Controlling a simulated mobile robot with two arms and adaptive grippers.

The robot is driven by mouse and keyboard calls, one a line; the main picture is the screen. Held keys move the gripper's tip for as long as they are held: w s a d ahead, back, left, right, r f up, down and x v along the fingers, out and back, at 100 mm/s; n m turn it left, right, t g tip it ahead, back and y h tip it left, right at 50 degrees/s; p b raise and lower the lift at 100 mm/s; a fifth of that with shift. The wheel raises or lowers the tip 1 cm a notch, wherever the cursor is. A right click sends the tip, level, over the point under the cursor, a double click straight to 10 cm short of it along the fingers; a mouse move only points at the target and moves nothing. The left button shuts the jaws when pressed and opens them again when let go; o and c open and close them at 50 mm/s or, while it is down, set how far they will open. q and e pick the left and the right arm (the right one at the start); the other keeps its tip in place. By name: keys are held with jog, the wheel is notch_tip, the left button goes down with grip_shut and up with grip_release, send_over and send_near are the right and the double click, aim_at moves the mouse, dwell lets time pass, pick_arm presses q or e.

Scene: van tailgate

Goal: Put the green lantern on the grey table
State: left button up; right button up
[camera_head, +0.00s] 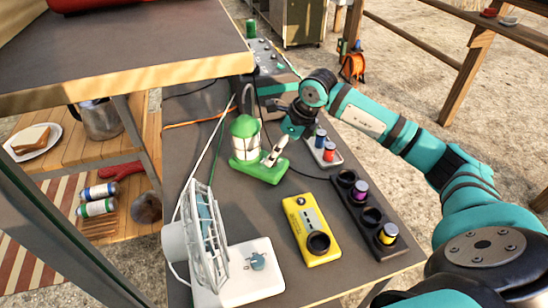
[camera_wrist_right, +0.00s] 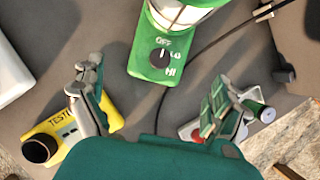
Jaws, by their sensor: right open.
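The green lantern (camera_head: 246,140) stands upright on a dark grey tabletop (camera_head: 215,110), in the middle of the head view. It has a green cap, a pale caged globe and a green base. In the right wrist view the base, with a black OFF/LO/HI knob, shows the lantern (camera_wrist_right: 160,57) ahead of my fingers. My right gripper (camera_head: 274,156) is close beside the lantern's right side in the head view. In the wrist view the right gripper (camera_wrist_right: 157,103) is open, its fingers apart with nothing between them. My left gripper is not in view.
A higher grey-topped, wood-edged table (camera_head: 130,45) is at upper left. Cables run behind the lantern.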

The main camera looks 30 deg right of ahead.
jog(key=shift+v, duration=1.2)
dwell(0.4)
